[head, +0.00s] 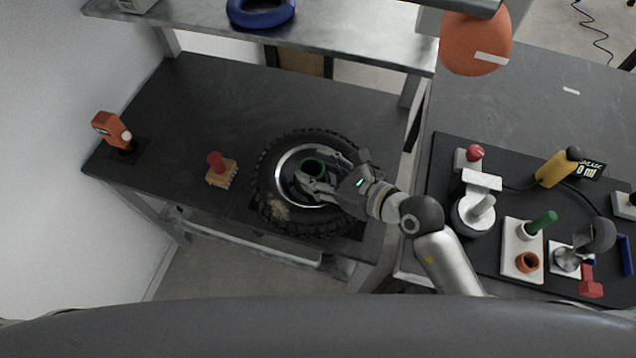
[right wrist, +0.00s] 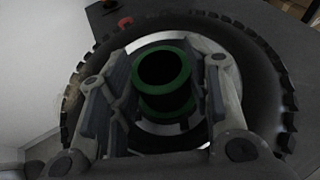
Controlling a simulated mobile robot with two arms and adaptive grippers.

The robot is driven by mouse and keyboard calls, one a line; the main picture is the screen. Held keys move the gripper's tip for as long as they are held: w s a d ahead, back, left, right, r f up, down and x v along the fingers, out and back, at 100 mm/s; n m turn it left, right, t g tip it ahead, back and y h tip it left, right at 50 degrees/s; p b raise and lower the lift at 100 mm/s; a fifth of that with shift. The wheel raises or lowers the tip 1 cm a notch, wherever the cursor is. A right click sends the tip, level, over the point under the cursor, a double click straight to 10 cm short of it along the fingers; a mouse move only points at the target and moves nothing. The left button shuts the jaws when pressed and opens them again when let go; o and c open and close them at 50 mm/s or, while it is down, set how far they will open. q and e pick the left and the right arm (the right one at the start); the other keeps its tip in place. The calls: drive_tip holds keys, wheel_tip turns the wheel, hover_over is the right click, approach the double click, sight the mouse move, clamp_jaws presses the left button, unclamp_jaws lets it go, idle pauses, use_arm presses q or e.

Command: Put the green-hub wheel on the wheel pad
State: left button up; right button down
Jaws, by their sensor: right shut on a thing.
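The green-hub wheel has a black knobbly tyre (head: 275,215), a silver rim and a green hub (head: 313,166). It lies flat over the left dark workbench. The hub fills the middle of the right wrist view (right wrist: 163,82). My right gripper (head: 312,183) is shut on the green hub, with one finger on each side of it. A darker patch that looks like the wheel pad (head: 352,230) shows at the tyre's lower right edge; the tyre hides most of it. I cannot tell whether the tyre touches it. My left gripper is not in view.
A brush with a red knob (head: 217,168) stands left of the wheel, and an orange tool (head: 110,128) stands farther left. A shelf with a blue ring (head: 261,10) is behind. The right table holds several tools on a black mat (head: 447,165). An orange ball (head: 475,42) is above.

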sight(320, 171)
drive_tip(key=w+f, duration=0.5)
drive_tip(key=shift+w+d+f, duration=0.1)
drive_tip(key=shift+w, duration=0.1)
wheel_tip(320, 171, down, 3)
drive_tip(key=shift+w+f+b, duration=0.15)
drive_tip(key=shift+b, duration=0.15)
drive_tip(key=shift+f, duration=0.1)
drive_tip(key=c, duration=1.1)
unclamp_jaws()
drive_tip(key=shift+s+d+f, duration=0.1)
drive_tip(key=shift+s+f, duration=0.1)
drive_tip(key=shift+f, duration=0.1)
drive_tip(key=o, duration=0.4)
drive_tip(key=shift+c, duration=0.2)
